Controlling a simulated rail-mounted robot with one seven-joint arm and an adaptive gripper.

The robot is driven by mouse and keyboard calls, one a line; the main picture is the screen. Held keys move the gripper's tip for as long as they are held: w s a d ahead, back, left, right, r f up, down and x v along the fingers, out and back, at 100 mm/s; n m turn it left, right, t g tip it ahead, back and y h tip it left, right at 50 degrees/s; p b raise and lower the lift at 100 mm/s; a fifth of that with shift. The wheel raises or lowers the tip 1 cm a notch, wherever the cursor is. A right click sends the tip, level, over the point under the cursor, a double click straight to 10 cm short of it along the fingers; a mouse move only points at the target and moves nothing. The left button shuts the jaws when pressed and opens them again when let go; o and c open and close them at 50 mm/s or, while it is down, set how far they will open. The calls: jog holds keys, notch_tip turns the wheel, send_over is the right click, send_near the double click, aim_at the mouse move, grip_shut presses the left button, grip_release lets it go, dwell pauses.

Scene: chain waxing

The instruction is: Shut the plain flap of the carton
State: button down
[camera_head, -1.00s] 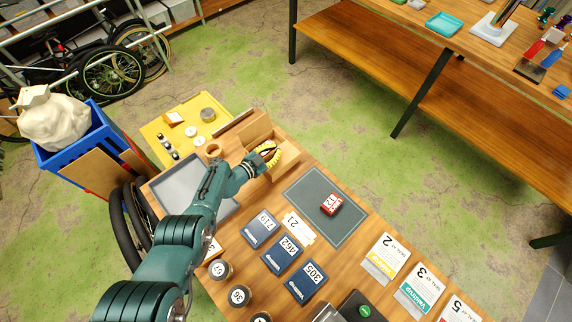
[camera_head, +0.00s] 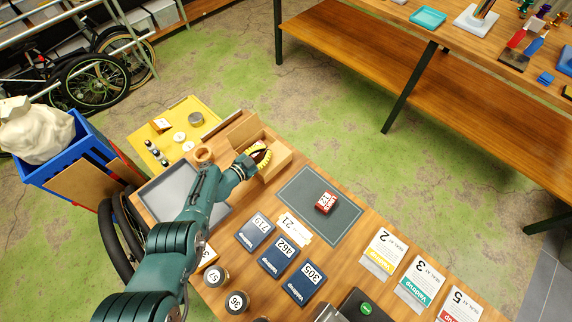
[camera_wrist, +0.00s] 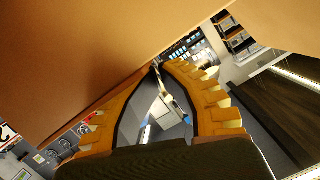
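The open cardboard carton (camera_head: 279,158) stands near the far edge of the wooden table in the head view. One tan flap (camera_head: 242,129) stands up at its upper left. I cannot tell whether it is the plain flap. My gripper (camera_head: 263,153), with yellow ribbed fingers, is at the carton's opening and hides part of it. In the wrist view my gripper (camera_wrist: 158,66) has its fingertips together, with nothing visible held. A broad plain cardboard panel (camera_wrist: 80,50) fills the upper left there, close beside the fingers. Contact cannot be told.
A tan ring (camera_head: 203,154) and a grey tray (camera_head: 168,186) lie left of the carton. A dark mat (camera_head: 345,220) with a red box (camera_head: 325,202) lies to its right. Blue boxes (camera_head: 279,257) and numbered jars (camera_head: 237,302) are nearer. A yellow tray (camera_head: 172,139) is beyond.

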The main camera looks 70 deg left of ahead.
notch_tip(320, 180, up, 6)
jog(key=p, duration=0.5)
jog(key=shift+f, duration=0.2)
jog(key=s+f+p+v, duration=0.1)
jog(key=f+p+v, duration=0.1)
jog(key=p+v, duration=0.3)
jog(key=v, duration=0.4)
jog(key=shift+s+r, duration=0.15)
jog(key=shift+r, duration=0.25)
jog(key=shift+a, duration=0.15)
